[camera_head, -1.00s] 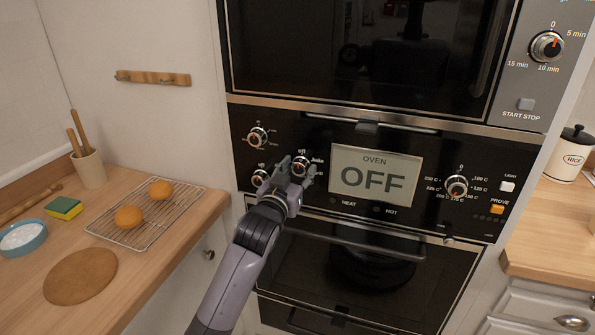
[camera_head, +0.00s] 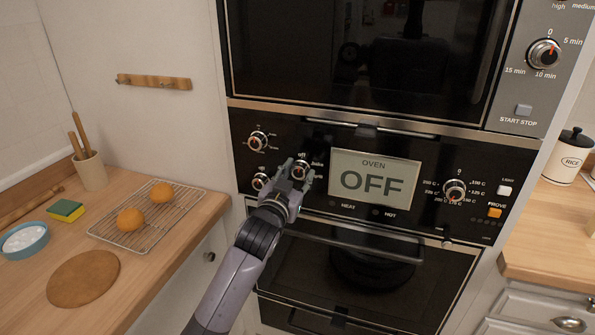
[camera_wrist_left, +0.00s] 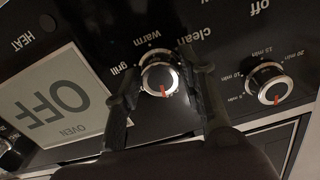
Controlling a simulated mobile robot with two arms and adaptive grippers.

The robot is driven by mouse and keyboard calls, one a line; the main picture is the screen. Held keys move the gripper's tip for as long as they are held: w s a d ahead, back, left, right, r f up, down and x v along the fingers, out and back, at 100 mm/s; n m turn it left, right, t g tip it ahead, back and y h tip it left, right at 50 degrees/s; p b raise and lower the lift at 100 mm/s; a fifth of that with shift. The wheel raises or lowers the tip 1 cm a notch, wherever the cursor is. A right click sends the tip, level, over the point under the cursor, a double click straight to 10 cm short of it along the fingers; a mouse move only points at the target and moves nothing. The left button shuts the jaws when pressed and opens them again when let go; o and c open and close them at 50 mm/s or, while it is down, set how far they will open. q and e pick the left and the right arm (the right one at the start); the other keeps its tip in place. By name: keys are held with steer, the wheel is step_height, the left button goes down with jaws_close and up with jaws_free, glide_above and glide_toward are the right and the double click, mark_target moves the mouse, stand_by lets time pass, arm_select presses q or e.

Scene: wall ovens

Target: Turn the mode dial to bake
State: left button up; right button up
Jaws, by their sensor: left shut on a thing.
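The mode dial (camera_head: 301,168) is a round silver knob on the black oven panel, left of the display. The label "off" is above it, and "bake" is at its upper right. In the left wrist view, the dial (camera_wrist_left: 160,76) shows a red mark pointing down in that turned picture, with "warm", "grill" and "clean" on the side opposite the mark. My left gripper (camera_head: 299,174) is shut on the dial, one finger on each side; its fingers (camera_wrist_left: 160,95) flank it in the wrist view. My right gripper is out of view.
The oven display (camera_head: 374,180) reads OFF. Other knobs are close on the left, an upper one (camera_head: 258,141) and a lower one (camera_head: 261,181). A temperature dial (camera_head: 454,190) is right of the display. The oven door handle (camera_head: 355,243) crosses below.

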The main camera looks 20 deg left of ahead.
arm_select(q)
steer(key=m+p, duration=0.3)
steer(key=m, duration=0.2)
steer(key=shift+r+m, duration=0.15)
steer(key=shift+m, duration=0.15)
steer(key=shift+m+p, duration=1.15)
steer(key=shift+m, duration=1.05)
steer(key=o, duration=1.2)
steer(key=s, duration=1.2)
steer(key=shift+a, duration=0.2)
steer(key=shift+f, duration=0.2)
